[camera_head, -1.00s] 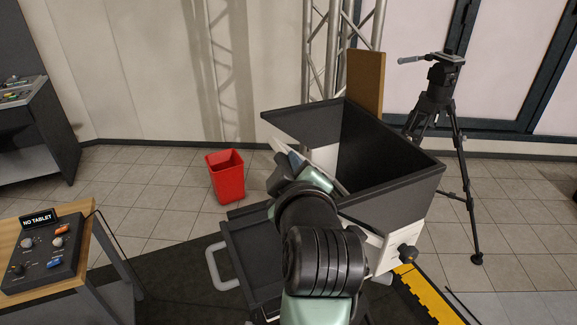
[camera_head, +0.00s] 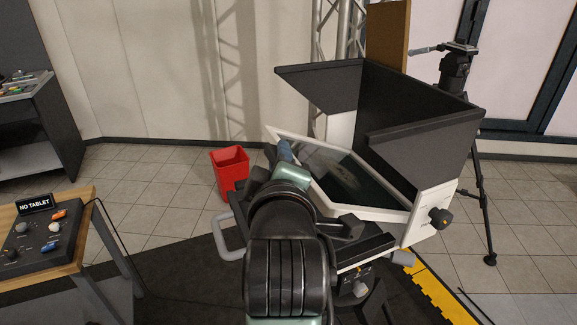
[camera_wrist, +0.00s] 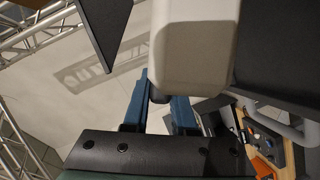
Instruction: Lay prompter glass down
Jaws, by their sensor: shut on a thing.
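The prompter glass (camera_head: 345,172) is a dark pane in a white frame. It slants in front of the open black hood (camera_head: 405,110) in the head view, and my arm covers its lower left part. My gripper (camera_head: 285,151) is at the frame's left end, with only a bit of its blue fingers showing there. In the wrist view my gripper (camera_wrist: 166,98) has its two blue fingers close around a small dark part below a pale, blocky piece. The exact contact is partly hidden.
A red bin (camera_head: 229,170) stands on the floor to the left. A desk with a control box (camera_head: 38,240) is at the lower left. A tripod (camera_head: 470,130) stands right of the hood, and a metal truss (camera_head: 338,45) rises behind it.

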